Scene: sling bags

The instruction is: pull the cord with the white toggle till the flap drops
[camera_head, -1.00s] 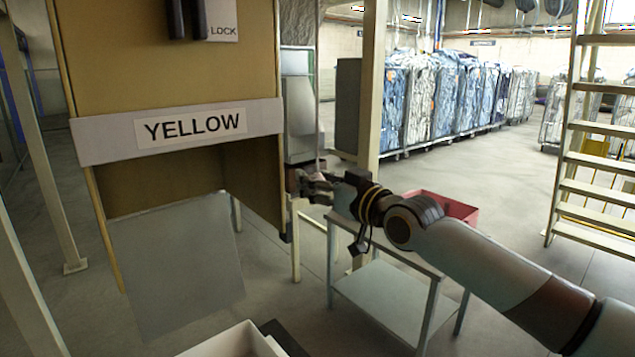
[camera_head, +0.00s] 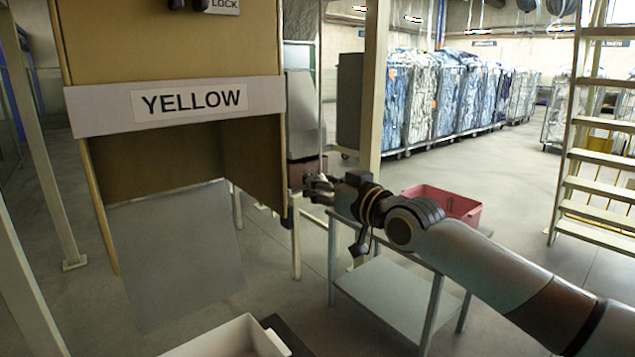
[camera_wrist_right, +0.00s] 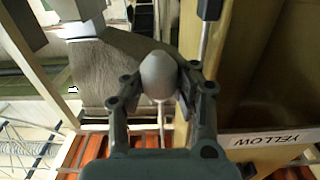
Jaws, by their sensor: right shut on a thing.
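My right gripper (camera_head: 318,186) is to the right of the tan bin (camera_head: 165,45) marked YELLOW, near its lower right edge. In the right wrist view my right gripper (camera_wrist_right: 155,90) is shut on the pale egg-shaped toggle (camera_wrist_right: 160,72), one finger on each side. A thin pale cord (camera_wrist_right: 162,118) shows beyond the toggle. In the head view the toggle is too small to make out clearly. A grey panel (camera_head: 175,255), which looks like the flap, hangs slanting below the bin's open front. My left gripper is not in view.
A grey table (camera_head: 390,290) with a red crate (camera_head: 450,203) stands behind my right arm. A pale post (camera_head: 372,90) rises behind the gripper. A white tray (camera_head: 225,338) is at the bottom. Laundry carts (camera_head: 460,95) and a ladder (camera_head: 595,155) stand farther back.

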